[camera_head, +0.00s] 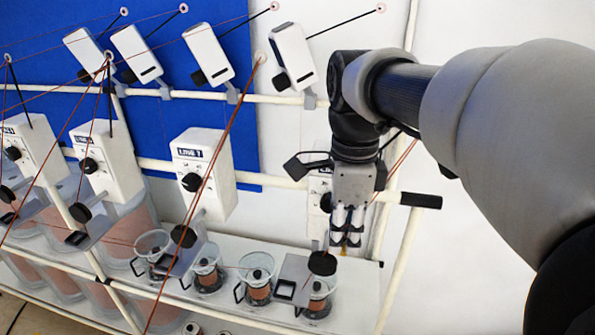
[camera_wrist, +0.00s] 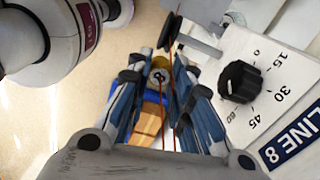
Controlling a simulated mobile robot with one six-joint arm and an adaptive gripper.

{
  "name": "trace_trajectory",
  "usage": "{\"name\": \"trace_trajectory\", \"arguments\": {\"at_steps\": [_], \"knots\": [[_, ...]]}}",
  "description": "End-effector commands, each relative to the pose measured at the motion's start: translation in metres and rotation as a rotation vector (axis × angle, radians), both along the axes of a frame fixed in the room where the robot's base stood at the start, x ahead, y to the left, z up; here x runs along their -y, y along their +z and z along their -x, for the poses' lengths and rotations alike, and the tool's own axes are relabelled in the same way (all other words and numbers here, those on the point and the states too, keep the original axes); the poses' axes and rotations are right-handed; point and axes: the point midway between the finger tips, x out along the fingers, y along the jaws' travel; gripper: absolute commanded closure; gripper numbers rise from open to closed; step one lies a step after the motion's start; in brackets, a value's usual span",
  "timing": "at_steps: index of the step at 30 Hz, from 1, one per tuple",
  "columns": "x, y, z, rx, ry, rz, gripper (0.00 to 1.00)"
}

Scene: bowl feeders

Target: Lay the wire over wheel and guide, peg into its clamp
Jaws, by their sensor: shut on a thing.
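My gripper (camera_head: 346,240) points down in front of the right-hand white feeder box (camera_head: 317,200). In the wrist view its blue-grey fingers (camera_wrist: 161,82) are shut on an orange-tan peg (camera_wrist: 150,118). A thin orange-red wire (camera_wrist: 168,55) runs from between the fingers up past a black wheel (camera_wrist: 170,30); whether it touches the wheel I cannot tell. In the head view a black disc, seemingly that wheel (camera_head: 322,263), sits just below and left of the fingers. A grey plate (camera_wrist: 195,45) stands beside the wheel. I cannot make out the guide or the clamp with certainty.
The box marked LINE 8 (camera_wrist: 295,140), with its black dial (camera_wrist: 240,82), stands close right of my fingers in the wrist view. Glass jars (camera_head: 258,285) stand on the shelf below. A white rail (camera_head: 270,170) crosses behind. The wall at right is clear.

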Motion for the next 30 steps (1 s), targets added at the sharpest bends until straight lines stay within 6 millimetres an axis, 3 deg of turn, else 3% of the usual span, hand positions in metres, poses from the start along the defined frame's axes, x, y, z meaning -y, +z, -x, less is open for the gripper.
{"name": "trace_trajectory", "arguments": {"at_steps": [7,18,30], "knots": [[0.029,-0.001,0.01,0.001,-0.005,0.0,1.0],[0.025,-0.001,0.051,0.0,0.0,0.0,1.0],[0.025,0.0,0.061,-0.001,0.0,0.0,1.0]]}}
